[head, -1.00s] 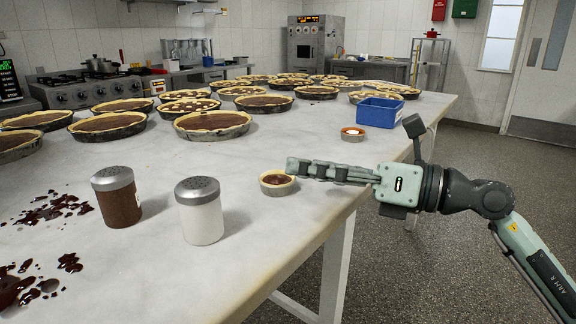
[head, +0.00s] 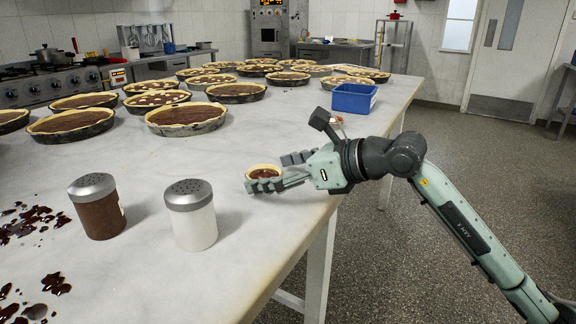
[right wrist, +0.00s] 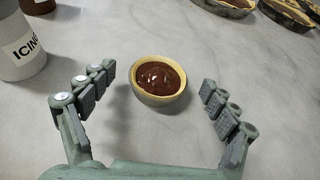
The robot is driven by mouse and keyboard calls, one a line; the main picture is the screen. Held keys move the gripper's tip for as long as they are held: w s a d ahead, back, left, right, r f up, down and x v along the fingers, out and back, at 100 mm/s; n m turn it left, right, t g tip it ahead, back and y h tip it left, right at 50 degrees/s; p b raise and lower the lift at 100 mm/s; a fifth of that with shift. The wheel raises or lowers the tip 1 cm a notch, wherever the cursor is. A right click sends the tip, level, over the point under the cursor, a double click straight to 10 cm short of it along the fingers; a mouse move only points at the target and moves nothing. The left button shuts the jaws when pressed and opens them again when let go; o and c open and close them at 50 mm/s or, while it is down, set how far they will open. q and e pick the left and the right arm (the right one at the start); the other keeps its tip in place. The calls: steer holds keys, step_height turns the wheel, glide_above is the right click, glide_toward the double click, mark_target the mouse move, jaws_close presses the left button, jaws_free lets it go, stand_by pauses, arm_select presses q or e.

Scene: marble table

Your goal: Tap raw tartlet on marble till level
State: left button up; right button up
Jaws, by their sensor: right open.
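The raw tartlet (head: 264,171) is a small pale pastry cup with dark brown filling. It stands on the marble table (head: 150,262) near the right edge. In the right wrist view the tartlet (right wrist: 158,78) sits between the spread fingers, with gaps on both sides, and its filling looks glossy and uneven. My right gripper (head: 268,172) is open around it, low over the marble, and the near finger hides part of the cup in the head view. The right gripper (right wrist: 156,98) also shows in the wrist view, holding nothing. My left gripper is not in view.
A brown-filled shaker (head: 97,207) and a white icing shaker (head: 191,216) stand left of the tartlet. Dark spills (head: 28,222) lie at far left. Several large tarts (head: 187,118) and a blue bin (head: 354,98) stand farther back.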

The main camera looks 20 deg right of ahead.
steer(key=shift+w+a+f, duration=0.1)
steer(key=shift+w+a, duration=0.05)
steer(key=shift+w, duration=0.05)
steer(key=c, duration=1.3)
steer(key=shift+r, duration=1.1)
steer(key=shift+f, duration=1.3)
steer(key=shift+r, duration=0.1)
